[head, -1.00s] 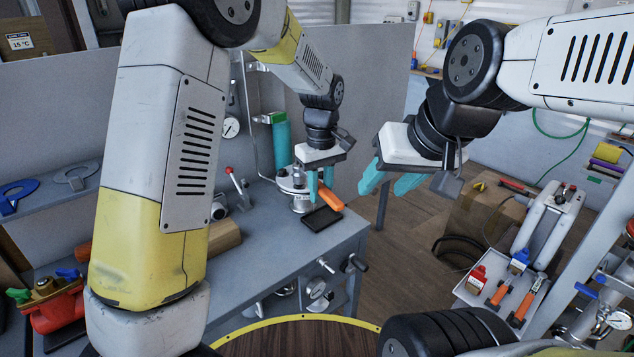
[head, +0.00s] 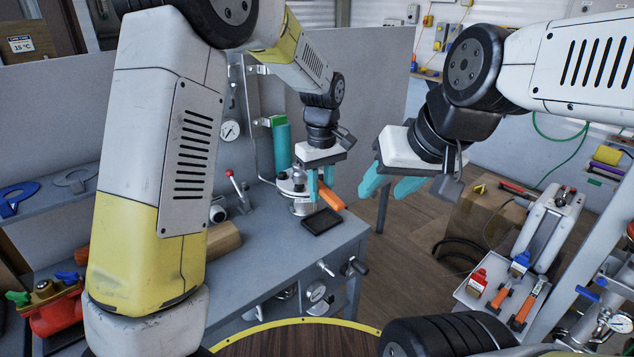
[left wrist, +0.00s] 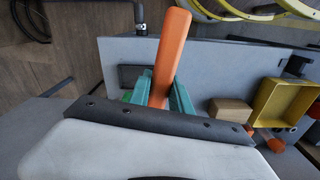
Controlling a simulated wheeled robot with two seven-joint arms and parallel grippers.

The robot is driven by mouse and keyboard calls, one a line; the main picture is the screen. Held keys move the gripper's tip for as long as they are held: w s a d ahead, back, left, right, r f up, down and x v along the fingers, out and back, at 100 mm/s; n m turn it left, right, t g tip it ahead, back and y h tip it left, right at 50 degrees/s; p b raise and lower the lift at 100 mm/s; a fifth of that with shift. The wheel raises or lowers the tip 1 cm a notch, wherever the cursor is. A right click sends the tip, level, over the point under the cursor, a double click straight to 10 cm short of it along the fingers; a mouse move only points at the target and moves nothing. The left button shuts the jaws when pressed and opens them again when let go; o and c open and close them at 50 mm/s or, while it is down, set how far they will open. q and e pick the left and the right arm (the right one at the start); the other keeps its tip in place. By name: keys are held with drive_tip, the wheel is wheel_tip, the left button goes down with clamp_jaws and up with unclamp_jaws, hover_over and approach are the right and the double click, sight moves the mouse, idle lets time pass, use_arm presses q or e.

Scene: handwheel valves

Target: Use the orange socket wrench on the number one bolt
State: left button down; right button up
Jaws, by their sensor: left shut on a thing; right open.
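The orange socket wrench shows in the head view as an orange handle (head: 332,197) and in the left wrist view as a long orange bar (left wrist: 170,48). My left gripper (head: 320,185) is shut on it above the right end of the grey bench; its teal fingers (left wrist: 160,92) clasp the handle. The socket end is hidden. A metal flanged fitting (head: 298,189) stands on the bench just behind and left of the gripper. I cannot make out a bolt number on it. My right gripper (head: 386,187) is open and empty, right of the left one, over the floor.
A black pad (head: 321,221) lies on the grey bench (head: 265,245) below the wrench. A teal cylinder (head: 281,147) and pipe rise behind the fitting. A red-knobbed lever (head: 237,186) stands left. A tool tray (head: 500,300) is at right.

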use_arm(q)
drive_tip(key=shift+r, duration=0.15)
drive_tip(key=shift+r, duration=2.35)
drive_tip(key=shift+a, duration=0.1)
